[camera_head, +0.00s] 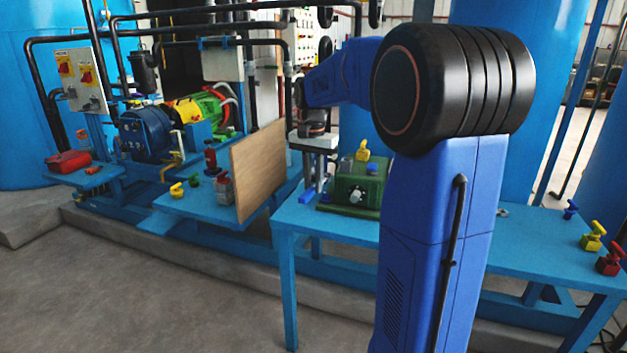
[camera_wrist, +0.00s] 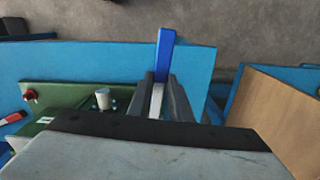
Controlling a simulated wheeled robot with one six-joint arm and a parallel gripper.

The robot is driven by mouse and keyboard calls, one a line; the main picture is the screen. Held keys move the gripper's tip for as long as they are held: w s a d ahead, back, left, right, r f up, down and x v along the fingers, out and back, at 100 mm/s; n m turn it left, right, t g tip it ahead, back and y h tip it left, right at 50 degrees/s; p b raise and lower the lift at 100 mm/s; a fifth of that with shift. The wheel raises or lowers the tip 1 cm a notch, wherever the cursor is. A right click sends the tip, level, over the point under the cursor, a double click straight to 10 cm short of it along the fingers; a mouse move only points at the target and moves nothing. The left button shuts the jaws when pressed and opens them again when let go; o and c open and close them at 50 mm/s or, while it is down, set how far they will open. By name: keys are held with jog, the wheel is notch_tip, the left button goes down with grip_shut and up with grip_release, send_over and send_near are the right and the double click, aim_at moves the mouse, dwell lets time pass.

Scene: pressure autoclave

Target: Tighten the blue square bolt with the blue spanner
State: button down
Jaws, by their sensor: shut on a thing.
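My gripper (camera_wrist: 158,98) is shut on a spanner (camera_wrist: 166,52) with a blue handle and a pale metal part between the fingers. In the wrist view the handle sticks out past the fingers, over the blue table. In the head view my gripper (camera_head: 311,178) is low over the table, just left of the green box (camera_head: 340,189), and the blue handle (camera_head: 307,196) shows below it. The green box (camera_wrist: 62,97) is left of the fingers in the wrist view. A small blue piece (camera_head: 372,168) sits on the box; I cannot tell whether it is the square bolt.
A brown upright board (camera_head: 258,170) stands close left of my gripper. The blue table (camera_head: 340,232) carries a blue tap-like piece (camera_head: 570,209), a yellow one (camera_head: 592,238) and a red one (camera_head: 609,263) at right. My arm hides the table's middle.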

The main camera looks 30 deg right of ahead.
aim_at(313, 188)
jog(key=shift+f, duration=2.5)
jog(key=shift+f, duration=1.25)
jog(key=c, duration=1.5)
grip_release()
jog(key=shift+c, duration=0.2)
notch_tip(313, 188, up, 17)
jog(key=shift+r, duration=0.2)
jog(key=shift+s+d+f, duration=0.15)
jog(key=shift+d+f, duration=0.05)
jog(key=shift+f, duration=0.9)
notch_tip(313, 188, down, 17)
jog(key=shift+f, duration=0.1)
